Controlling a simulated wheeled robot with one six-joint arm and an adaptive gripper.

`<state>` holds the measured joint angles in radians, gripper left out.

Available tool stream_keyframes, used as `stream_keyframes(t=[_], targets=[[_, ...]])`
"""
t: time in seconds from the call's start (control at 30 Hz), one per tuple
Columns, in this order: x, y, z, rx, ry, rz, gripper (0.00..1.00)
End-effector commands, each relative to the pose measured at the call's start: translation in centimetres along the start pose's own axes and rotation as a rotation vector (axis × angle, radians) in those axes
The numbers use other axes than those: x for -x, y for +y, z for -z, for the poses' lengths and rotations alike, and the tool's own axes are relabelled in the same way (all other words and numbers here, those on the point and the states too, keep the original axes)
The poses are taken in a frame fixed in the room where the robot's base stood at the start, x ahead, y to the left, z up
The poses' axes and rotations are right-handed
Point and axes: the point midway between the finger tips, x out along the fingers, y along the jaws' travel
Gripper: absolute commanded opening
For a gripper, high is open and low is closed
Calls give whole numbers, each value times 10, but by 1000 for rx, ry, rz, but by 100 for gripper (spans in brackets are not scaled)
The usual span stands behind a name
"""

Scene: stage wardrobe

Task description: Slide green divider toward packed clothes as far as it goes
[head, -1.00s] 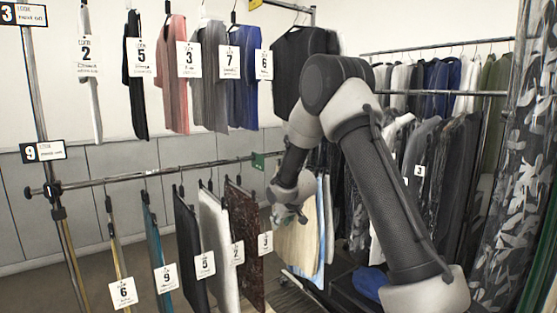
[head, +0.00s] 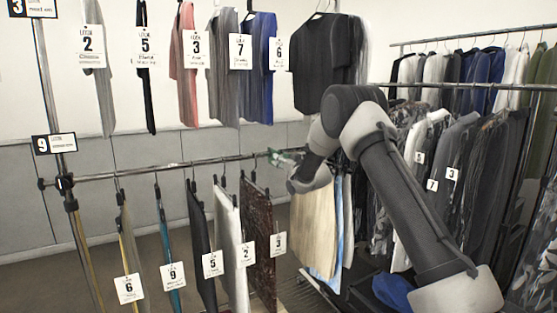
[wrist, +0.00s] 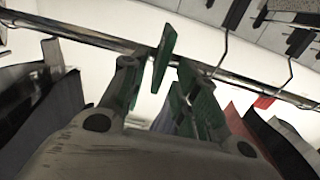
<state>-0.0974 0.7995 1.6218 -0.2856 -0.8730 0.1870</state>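The green divider (wrist: 163,58) hangs on the lower chrome rail (wrist: 100,38) in the wrist view. My gripper (head: 280,158) is at this rail in the head view. Its two fingers, with green pads, stand apart on either side of the divider, and I see gaps between them and it. In the head view the gripper largely hides the divider, and its green is hard to tell from the pads. Closely hung cream and light-blue clothes (head: 314,235) are just right of the gripper, partly behind my arm.
Spaced garments with number tags, such as the patterned brown one (head: 258,240) and the white one (head: 229,262), hang left of the gripper. Numbered clothes hang from an upper rail above. A full rack (head: 470,150) stands at the right.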

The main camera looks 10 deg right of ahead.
Motion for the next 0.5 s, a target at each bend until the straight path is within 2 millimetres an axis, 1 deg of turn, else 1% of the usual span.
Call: stream_keyframes(t=[0.03,0.1,0.2,0.33,0.5], targets=[[-9,0,0,0,1,1,30],[-19,0,-1,0,0,0,30],[-30,0,-1,0,0,0,30],[-36,0,0,0,-1,0,30],[-37,0,0,0,-1,-1,30]])
